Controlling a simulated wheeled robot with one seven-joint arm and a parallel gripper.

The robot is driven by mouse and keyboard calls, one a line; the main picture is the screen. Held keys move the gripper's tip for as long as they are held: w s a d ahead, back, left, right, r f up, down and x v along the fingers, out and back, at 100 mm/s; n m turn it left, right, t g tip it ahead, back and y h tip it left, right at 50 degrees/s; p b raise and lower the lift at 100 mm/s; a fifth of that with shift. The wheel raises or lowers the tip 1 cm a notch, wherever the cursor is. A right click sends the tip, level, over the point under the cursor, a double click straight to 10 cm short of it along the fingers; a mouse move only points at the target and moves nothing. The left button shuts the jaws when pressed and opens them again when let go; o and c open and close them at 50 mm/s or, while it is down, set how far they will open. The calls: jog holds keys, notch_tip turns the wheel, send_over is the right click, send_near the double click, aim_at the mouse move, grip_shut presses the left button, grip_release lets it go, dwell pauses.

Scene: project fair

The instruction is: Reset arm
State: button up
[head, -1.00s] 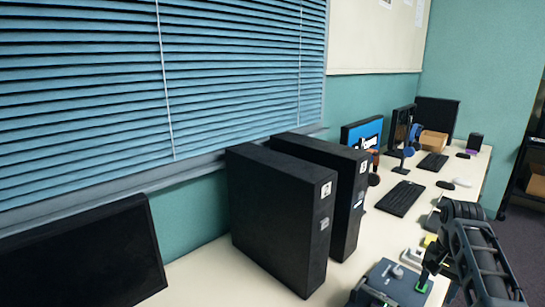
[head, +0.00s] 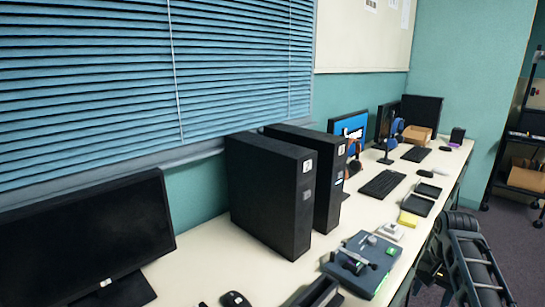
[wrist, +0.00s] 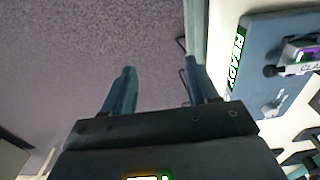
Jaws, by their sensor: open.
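My gripper (wrist: 158,72) is open and empty in the wrist view, with its two dark fingers apart over the grey carpet. It hangs just off the desk's edge. Beside it, to the right in the wrist view, a blue-grey device (wrist: 254,68) with a green "READY" label lies on the desk. The same device (head: 377,283) shows in the head view near the desk's front edge. My dark arm (head: 474,262) is folded low at the lower right of the head view, beside the desk. The gripper's fingers cannot be made out there.
The long pale desk (head: 215,262) runs along the wall. Two black computer towers (head: 268,195) stand on it. A monitor (head: 95,240), a keyboard (head: 382,184) and a yellow block (head: 408,219) are also there. Carpet (head: 515,245) is clear at the right; a shelf (head: 520,178) stands beyond.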

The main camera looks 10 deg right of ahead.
jog(key=s+a+f+n+t+h, duration=0.2)
jog(key=s+a+f+n+t, duration=0.2)
jog(key=s+a+f, duration=0.9)
jog(key=s+a+f+n+t, duration=0.1)
jog(key=s+a+f+t, duration=0.15)
jog(key=s, duration=0.65)
jog(key=s+a+r+n+t+y, duration=0.1)
jog(key=s+a+r+n+t, duration=0.35)
jog(key=s+r, duration=0.9)
jog(key=s+a+r+t, duration=0.1)
jog(key=s+a+r, duration=0.1)
jog(key=s+r, duration=0.3)
jog(key=s+a+r+t+y, duration=0.1)
jog(key=s+r, duration=0.4)
jog(key=r, duration=0.6)
jog(key=shift+s+a+n+t, duration=0.2)
jog(key=shift+a+n+t, duration=0.25)
jog(key=shift+a+t, duration=0.4)
